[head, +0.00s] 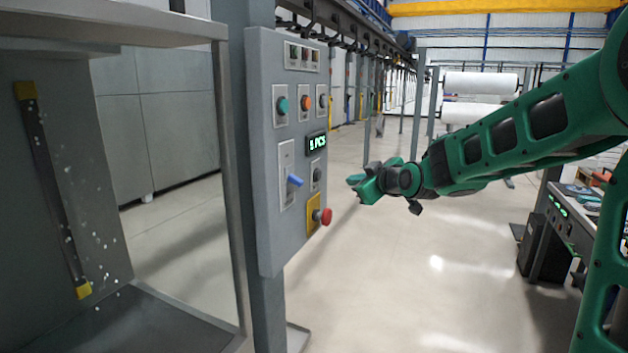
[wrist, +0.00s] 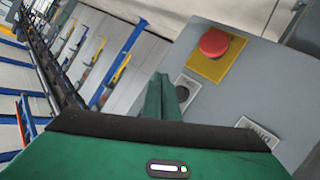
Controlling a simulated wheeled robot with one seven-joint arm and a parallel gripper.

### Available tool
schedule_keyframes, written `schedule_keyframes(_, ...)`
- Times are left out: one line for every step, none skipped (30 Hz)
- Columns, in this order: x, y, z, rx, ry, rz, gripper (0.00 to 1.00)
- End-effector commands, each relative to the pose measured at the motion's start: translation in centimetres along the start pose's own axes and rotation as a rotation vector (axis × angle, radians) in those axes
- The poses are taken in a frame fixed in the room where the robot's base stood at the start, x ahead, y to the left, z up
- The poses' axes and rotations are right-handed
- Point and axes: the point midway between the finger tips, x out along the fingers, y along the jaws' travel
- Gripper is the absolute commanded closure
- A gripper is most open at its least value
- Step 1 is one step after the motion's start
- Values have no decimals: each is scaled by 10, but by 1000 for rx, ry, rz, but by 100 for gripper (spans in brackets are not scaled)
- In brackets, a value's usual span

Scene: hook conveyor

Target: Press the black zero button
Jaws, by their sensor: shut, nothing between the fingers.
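The grey control panel (head: 265,160) stands left of my gripper in the head view. A small dark button (head: 317,175), likely the black zero button, sits on it below the green display and above the red mushroom button. In the wrist view the dark button (wrist: 182,92) on its pale plate is partly hidden behind the fingers. My gripper (head: 355,184) is shut and empty, pointing at the panel from the right. In the wrist view the green fingertips (wrist: 160,85) overlap the button's left side. A gap shows between the fingers and the panel in the head view.
A red mushroom button (head: 323,215) on a yellow plate juts out below. A blue lever (head: 294,181) sticks out at left. The floor right of the panel is open.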

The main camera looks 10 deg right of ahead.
Motion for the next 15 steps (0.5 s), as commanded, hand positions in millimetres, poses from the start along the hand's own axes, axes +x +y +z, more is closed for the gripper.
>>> schedule_keyframes(6,-5,-4,-1,1,-3,100)
schedule_keyframes(8,-7,-6,-2,2,-4,100)
schedule_keyframes(11,-10,-9,-2,1,-3,100)
schedule_keyframes(14,-12,-11,-1,1,-3,100)
schedule_keyframes(17,-13,-13,-1,1,-3,100)
schedule_keyframes(20,-16,-15,-1,1,-2,100)
schedule_keyframes(23,-18,-17,-1,1,-2,100)
schedule_keyframes(25,-19,-18,-1,1,-2,100)
schedule_keyframes(28,-21,-20,-1,0,-2,100)
schedule_keyframes(30,-23,-22,-1,0,-2,100)
schedule_keyframes(32,-24,-24,-1,1,-2,100)
schedule_keyframes(35,-26,-26,-1,1,-2,100)
schedule_keyframes(36,-27,-27,-1,1,-1,100)
schedule_keyframes(38,-28,-28,-1,0,-1,100)
schedule_keyframes(40,-29,-29,-1,0,-1,100)
